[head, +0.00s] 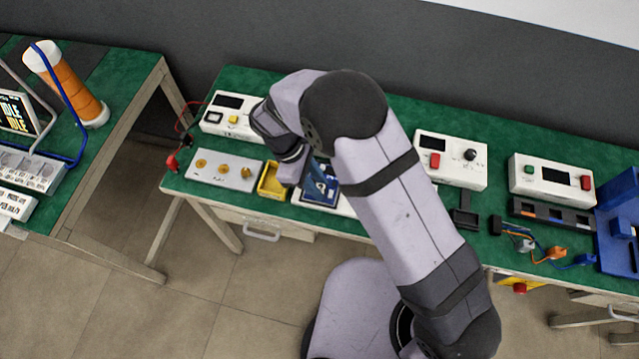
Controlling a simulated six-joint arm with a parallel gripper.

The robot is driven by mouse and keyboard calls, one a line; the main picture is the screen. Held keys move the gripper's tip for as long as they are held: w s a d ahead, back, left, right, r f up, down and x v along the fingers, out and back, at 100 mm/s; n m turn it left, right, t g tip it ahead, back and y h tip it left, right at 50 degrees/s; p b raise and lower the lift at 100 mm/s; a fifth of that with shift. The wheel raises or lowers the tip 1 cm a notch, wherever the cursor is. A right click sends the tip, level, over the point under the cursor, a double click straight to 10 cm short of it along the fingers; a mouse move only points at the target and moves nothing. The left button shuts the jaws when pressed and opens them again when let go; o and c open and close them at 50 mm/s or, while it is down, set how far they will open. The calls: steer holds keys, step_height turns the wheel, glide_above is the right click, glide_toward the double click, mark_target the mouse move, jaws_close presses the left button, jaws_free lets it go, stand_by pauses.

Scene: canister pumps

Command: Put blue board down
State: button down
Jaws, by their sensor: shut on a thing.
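The blue board (314,187) shows just right of the end of my arm, tilted and partly covered by the arm. My gripper (301,179) is shut on it, low over the front part of the green table; the fingertips are mostly hidden. Beneath and beside the board is a white plate with a dark blue recess (327,193). I cannot tell whether the board touches this plate.
A yellow bin (271,181) stands close to the left of my gripper, by a white plate with brass knobs (224,170). White control boxes (452,159) line the green table (400,120). A second table (120,75) stands at left, with a floor gap between.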

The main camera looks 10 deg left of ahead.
step_height(320, 180, up, 10)
steer(key=b, duration=0.2)
stand_by(0.3)
